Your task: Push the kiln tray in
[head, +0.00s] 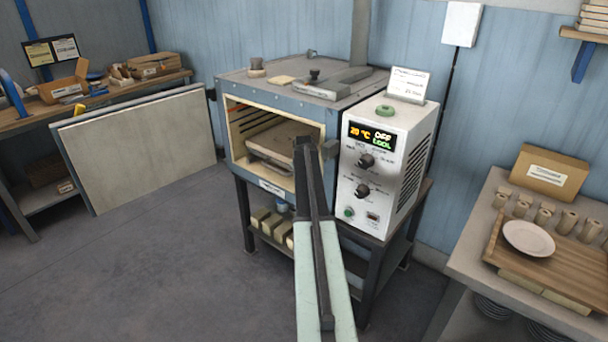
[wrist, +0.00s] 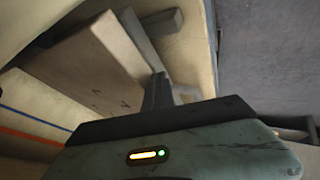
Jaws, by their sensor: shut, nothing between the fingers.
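The kiln tray (head: 272,146) is a flat grey-beige slab inside the open chamber of the kiln (head: 240,118). Part of it is hidden behind my arm in the head view. My gripper (head: 304,150) is shut and empty at the right part of the kiln opening. In the wrist view the tray (wrist: 95,62) shows as a thick pale slab with a grey bar beside it. The dark fingers (wrist: 157,95) are close to its near edge; I cannot tell whether they touch it.
A table (head: 480,262) with a plate (head: 529,238) and cups is at the right. A large pale panel (head: 140,148) leans by the workbench at the left. The floor (head: 170,260) at front left is clear.

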